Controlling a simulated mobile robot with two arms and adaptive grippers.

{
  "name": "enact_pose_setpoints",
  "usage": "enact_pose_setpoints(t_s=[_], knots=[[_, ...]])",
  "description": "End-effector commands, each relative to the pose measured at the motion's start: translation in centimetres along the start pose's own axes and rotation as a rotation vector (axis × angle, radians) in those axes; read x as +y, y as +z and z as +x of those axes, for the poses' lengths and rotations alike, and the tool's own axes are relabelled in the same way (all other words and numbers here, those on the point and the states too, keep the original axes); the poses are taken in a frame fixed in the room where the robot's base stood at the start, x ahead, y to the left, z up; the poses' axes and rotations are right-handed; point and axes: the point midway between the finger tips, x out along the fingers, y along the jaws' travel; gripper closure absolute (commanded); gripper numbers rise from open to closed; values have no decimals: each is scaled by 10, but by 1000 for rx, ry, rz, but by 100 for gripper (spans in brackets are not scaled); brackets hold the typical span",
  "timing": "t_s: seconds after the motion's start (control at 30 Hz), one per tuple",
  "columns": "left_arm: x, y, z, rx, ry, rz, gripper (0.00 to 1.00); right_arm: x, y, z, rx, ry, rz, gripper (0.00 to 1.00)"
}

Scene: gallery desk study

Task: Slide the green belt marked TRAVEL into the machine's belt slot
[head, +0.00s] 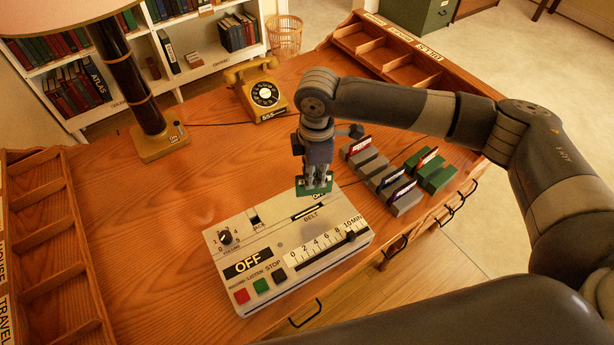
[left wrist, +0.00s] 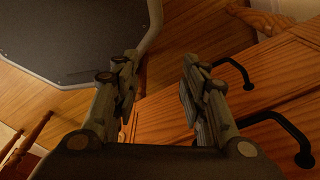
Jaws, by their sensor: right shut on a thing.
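The cream machine (head: 226,268) stands on the desk with a dark belt slot (head: 308,211) in its top, above the word BELT. My right gripper (head: 316,177) is shut on a green belt (head: 318,189). It holds the belt above the machine's back edge, close behind the slot; I cannot tell whether the belt touches the machine. Any TRAVEL marking is too small to read. My left gripper (left wrist: 154,78) is open and empty in the left wrist view, near the drawer fronts; it is not in the head view.
Grey and green holders (head: 437,178) with upright labelled belts stand right of the machine. A yellow telephone (head: 262,92) and a lamp (head: 161,143) stand behind. Wooden compartment trays (head: 395,60) line the sides. The desk left of the machine is clear.

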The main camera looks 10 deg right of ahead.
Motion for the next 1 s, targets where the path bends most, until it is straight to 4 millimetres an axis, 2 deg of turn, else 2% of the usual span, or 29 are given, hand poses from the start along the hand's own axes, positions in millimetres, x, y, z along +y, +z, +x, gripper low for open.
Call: enact_pose_setpoints(t_s=[0.1, 0.33, 0.77, 1.0], knots=[[-4, 0, -8, -1, -4, -2, 60, -2, -9, 7, 2, -6, -151, 100], [-4, 0, -13, -1, -5, -2, 60, -2, -17, 18, 2, -6, -327, 100], [-2, 0, -14, -2, -2, 0, 60, -2, -18, 20, 3, -6, -357, 100], [1, -2, -24, -1, 1, 0, 60, -2, -18, 17, 3, -6, -355, 100]])
